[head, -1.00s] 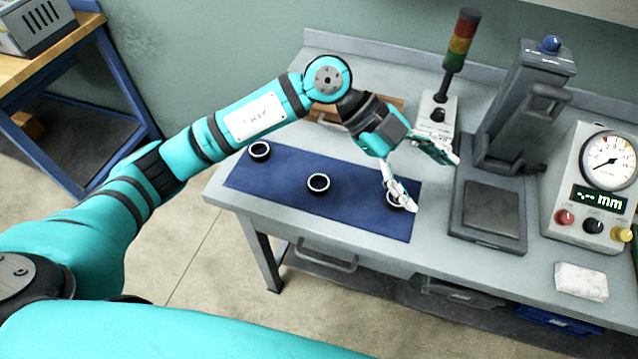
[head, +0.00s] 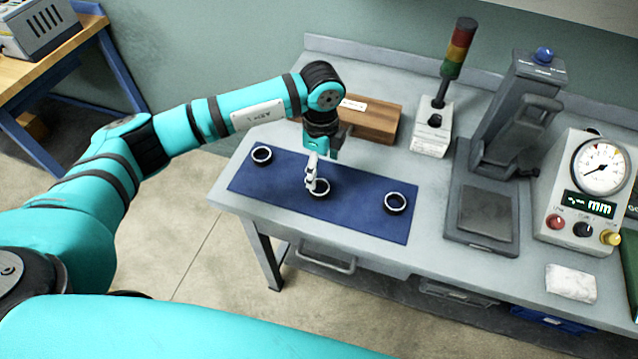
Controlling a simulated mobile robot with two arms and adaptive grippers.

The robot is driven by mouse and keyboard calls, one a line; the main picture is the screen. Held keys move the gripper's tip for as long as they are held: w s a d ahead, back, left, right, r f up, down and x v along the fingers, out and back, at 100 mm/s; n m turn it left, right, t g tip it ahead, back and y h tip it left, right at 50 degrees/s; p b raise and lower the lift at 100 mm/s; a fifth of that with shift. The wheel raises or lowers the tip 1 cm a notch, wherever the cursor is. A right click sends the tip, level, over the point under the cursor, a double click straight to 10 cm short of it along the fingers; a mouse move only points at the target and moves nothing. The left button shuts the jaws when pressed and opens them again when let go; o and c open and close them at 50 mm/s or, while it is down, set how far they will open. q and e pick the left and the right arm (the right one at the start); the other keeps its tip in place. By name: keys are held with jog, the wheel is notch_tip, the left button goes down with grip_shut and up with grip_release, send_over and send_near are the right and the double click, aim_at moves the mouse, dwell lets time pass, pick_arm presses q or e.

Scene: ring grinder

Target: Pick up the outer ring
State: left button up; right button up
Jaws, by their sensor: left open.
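Three dark rings with bright rims lie on a blue mat (head: 360,215) on the workbench. The left ring (head: 262,155) and the right ring (head: 395,202) are uncovered. The middle ring (head: 319,194) is partly hidden by my left gripper. My left gripper (head: 313,186) points down over the middle ring, its fingertips at or just above the rim. It is open; I cannot tell whether it touches the ring. Which ring is the outer ring I cannot tell from their looks. My right gripper is not in view.
A wooden block (head: 372,118) stands behind the mat. A signal tower (head: 458,50), a grey press-like stand (head: 490,205) and a gauge box with dial (head: 585,190) stand to the right. A white cloth (head: 571,283) lies at the front right edge.

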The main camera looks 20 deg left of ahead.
aim_at(320, 192)
pick_arm(q)
jog(key=shift+f, duration=0.8)
jog(key=f+p, duration=0.2)
jog(key=f, duration=0.1)
jog(key=f+p, duration=0.1)
jog(key=shift+s+f, duration=0.35)
jog(key=shift+f, duration=0.35)
jog(key=shift+w, duration=0.1)
jog(key=shift+c, duration=0.4)
jog(key=c, duration=1.3)
jog(key=shift+r, duration=0.1)
